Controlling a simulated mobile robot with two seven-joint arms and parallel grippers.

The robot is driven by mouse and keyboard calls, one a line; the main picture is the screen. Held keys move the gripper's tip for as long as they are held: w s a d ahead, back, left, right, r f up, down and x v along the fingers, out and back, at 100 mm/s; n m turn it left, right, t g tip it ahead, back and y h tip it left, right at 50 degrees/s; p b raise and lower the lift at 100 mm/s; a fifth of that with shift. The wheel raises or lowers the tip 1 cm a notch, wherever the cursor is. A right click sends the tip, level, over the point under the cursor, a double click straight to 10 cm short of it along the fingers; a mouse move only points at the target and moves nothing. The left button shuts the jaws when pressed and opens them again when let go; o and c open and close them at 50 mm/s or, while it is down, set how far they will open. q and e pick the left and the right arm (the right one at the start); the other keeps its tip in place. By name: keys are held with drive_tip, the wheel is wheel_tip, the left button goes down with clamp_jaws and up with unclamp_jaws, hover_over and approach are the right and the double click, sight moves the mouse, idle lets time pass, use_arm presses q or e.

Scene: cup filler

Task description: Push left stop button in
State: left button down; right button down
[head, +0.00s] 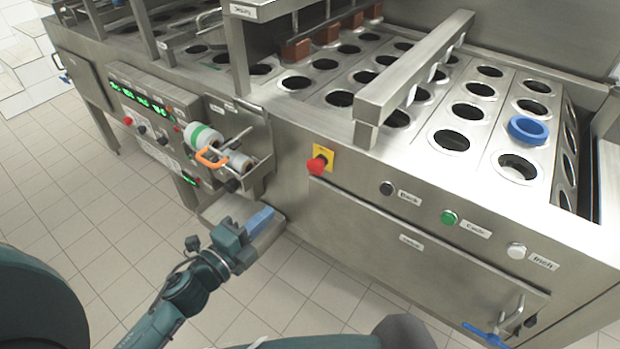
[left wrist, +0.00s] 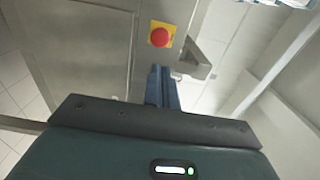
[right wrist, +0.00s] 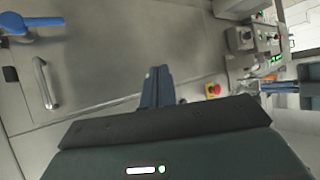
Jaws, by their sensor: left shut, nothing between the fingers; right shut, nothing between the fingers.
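The red stop button (head: 317,164) sits on a yellow plate on the machine's front face, left of the black, green and white buttons. It also shows in the left wrist view (left wrist: 159,37), ahead of the fingertips, and in the right wrist view (right wrist: 213,90). My left gripper (head: 262,218) is shut and empty, below and to the left of the button and apart from it. In the left wrist view its blue fingers (left wrist: 162,72) are together. My right gripper (right wrist: 158,72) is shut and empty, facing the machine's lower front panel. It does not clearly show in the head view.
A control panel (head: 150,105) with a smaller red button (head: 127,121) is at the left. Rolls (head: 202,138) and an orange handle (head: 211,158) stick out above my left gripper. A blue-handled valve (head: 487,334) is at the lower right. The tiled floor (head: 100,235) is clear.

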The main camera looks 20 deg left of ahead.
sight(313, 169)
use_arm(q)
drive_tip(key=p+x, duration=0.1)
drive_tip(key=x, duration=1.3)
drive_tip(key=shift+f+p, duration=0.1)
drive_tip(key=shift+p, duration=0.25)
